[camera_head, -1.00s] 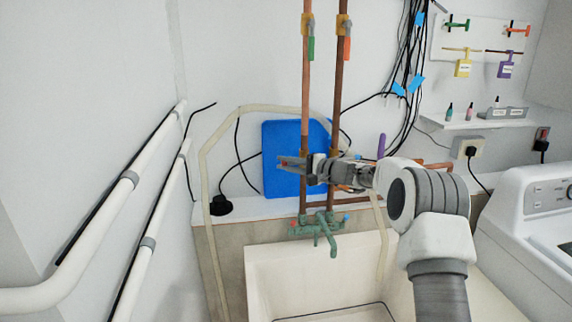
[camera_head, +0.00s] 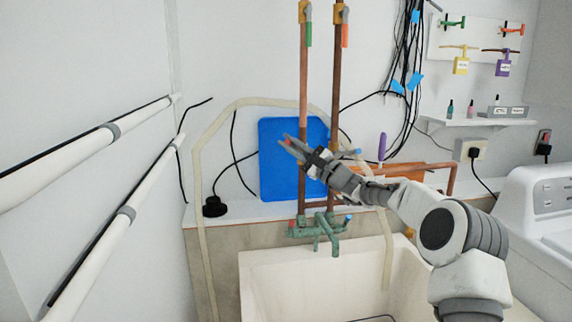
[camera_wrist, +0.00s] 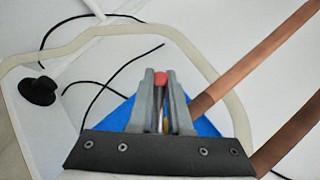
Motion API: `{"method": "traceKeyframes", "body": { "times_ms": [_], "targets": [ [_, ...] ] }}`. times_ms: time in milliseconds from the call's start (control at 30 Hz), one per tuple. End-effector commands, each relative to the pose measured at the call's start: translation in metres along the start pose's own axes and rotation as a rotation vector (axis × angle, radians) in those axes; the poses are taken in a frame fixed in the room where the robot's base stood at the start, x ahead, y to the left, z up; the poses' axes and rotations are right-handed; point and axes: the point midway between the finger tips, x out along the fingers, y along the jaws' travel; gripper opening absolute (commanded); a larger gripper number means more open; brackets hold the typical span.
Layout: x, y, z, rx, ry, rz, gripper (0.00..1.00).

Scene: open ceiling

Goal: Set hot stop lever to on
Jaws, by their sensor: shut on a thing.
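Two levers hang straight down beside valves on upright copper pipes in the head view. A green lever (camera_head: 309,35) is on the left pipe (camera_head: 303,95) and an orange lever (camera_head: 345,36) is on the right pipe (camera_head: 339,95). No label marks which is hot. My gripper (camera_head: 289,142) is well below both levers, in front of the blue board (camera_head: 278,185), pointing up and left. In the wrist view my gripper (camera_wrist: 160,80) is shut on a small red-tipped thing (camera_wrist: 160,77), mostly hidden between the fingers. It touches neither lever.
A green tap assembly (camera_head: 320,228) sits over the pale sink (camera_head: 265,265). Black cables (camera_head: 400,60) hang right of the pipes. A wall board (camera_head: 480,35) holds several coloured valves and tags. White pipes (camera_head: 70,155) run along the left wall. The wall above my gripper is open.

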Motion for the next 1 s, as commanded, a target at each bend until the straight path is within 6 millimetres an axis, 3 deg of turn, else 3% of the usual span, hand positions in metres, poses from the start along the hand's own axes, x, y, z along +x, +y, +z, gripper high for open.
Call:
{"method": "traceKeyframes", "body": {
  "times_ms": [500, 1000],
  "targets": [
    [-0.007, -0.019, -0.002, 0.251, -0.069, -0.246, 0.0],
    [-0.007, -0.026, -0.001, 0.304, -0.084, -0.299, 0.0]
  ]
}}
